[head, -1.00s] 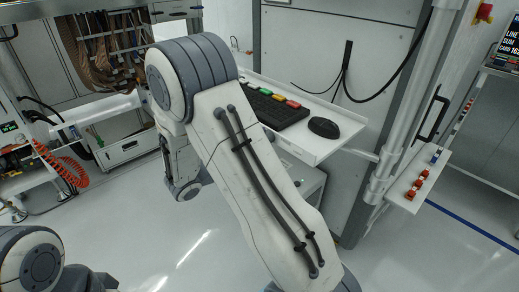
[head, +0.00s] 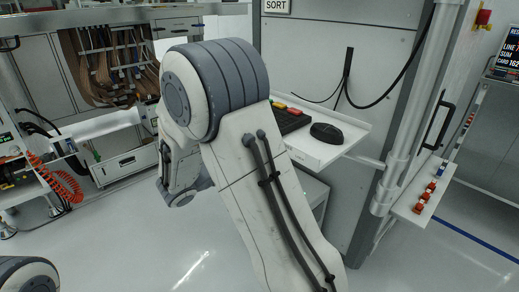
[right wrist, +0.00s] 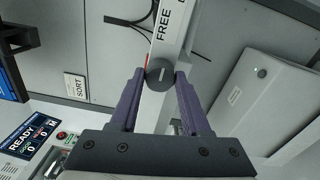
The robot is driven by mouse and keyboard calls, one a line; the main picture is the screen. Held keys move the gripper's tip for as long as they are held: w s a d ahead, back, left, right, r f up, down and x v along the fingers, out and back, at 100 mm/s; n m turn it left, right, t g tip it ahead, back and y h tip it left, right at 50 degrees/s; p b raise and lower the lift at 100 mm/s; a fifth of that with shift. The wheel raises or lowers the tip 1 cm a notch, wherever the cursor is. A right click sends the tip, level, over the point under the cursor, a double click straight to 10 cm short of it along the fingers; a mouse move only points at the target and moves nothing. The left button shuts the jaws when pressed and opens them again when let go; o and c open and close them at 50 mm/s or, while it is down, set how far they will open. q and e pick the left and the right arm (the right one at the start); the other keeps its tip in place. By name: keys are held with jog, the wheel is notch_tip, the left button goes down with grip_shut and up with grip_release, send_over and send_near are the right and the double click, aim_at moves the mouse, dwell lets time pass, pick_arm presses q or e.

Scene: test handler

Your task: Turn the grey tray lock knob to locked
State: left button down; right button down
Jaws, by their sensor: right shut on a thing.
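The grey lock knob (right wrist: 160,74) is a dark round knob with a short light mark on its face, in the right wrist view. It sits at the end of a pale strip (right wrist: 176,30) that carries the word FREE. My right gripper (right wrist: 160,78) is shut on the knob, with one purple finger on each side. The knob and both gripper tips are not visible in the head view, where my large arm fills the middle. My left gripper is not in view.
A grey cabinet wall (head: 385,65) stands behind. A small ledge with red parts (head: 428,190) is at the right. Open floor (head: 130,240) lies at the lower left.

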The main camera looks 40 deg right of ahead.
jog(key=shift+c, duration=1.8)
grip_release()
jog(key=a+p, duration=0.1)
jog(key=a, duration=0.9)
jog(key=shift+s+a, duration=0.25)
jog(key=shift+s, duration=0.2)
